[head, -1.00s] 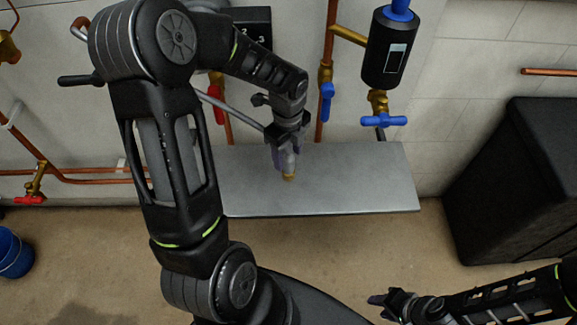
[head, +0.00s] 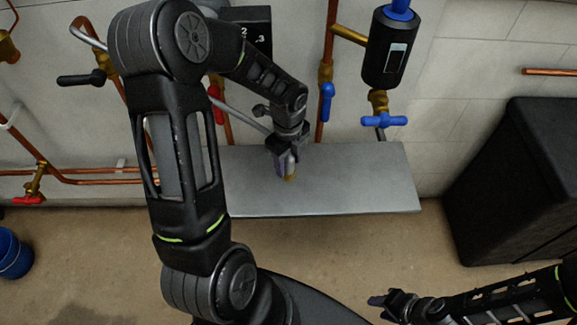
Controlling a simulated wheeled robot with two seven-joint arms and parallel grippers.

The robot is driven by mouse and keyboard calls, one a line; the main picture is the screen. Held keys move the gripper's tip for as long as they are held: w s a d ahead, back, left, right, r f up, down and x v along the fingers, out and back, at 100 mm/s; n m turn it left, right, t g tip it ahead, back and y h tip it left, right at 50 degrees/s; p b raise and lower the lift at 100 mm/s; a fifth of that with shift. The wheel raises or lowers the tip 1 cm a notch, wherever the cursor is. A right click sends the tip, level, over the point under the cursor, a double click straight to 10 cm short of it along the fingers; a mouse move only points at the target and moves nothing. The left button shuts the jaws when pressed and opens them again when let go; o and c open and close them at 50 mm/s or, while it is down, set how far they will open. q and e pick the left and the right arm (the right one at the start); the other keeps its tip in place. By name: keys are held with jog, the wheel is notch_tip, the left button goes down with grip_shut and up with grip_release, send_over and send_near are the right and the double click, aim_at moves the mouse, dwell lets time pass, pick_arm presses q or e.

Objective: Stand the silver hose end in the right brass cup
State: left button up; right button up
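My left gripper (head: 287,165) points down over the grey metal shelf (head: 360,185). Its fingers appear closed around a small light-grey piece, the silver hose end (head: 291,163). A grey hose (head: 238,114) runs from the left towards this gripper. One brass cup (head: 290,178) shows directly below the fingertips, partly covered by them. Whether the hose end is inside the cup or just above it cannot be told. No second cup is visible; my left arm and gripper hide part of the shelf. My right gripper (head: 377,301) is low at the right, away from the shelf, apparently empty.
Copper pipes with a red valve (head: 216,104), a blue lever (head: 327,102) and a blue tap (head: 384,121) stand behind the shelf. A black cylinder (head: 385,55) hangs above. A black box (head: 515,180) is at right, a blue bucket (head: 14,254) at left. The shelf's right half is clear.

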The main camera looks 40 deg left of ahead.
pick_arm(q)
grip_shut()
jog(key=shift+r, duration=0.1)
dwell(0.6)
jog(key=shift+s+d+r, duration=0.1)
jog(key=shift+d+r, duration=0.05)
jog(key=shift+r, duration=0.6)
notch_tip(320, 180, up, 5)
jog(key=shift+p, duration=0.35)
jog(key=s+d+b, duration=0.9)
jog(key=s+d, duration=0.3)
jog(key=s, duration=0.3)
jog(key=shift+s+r, duration=0.2)
jog(key=shift+s, duration=0.15)
jog(key=shift+a, duration=0.1)
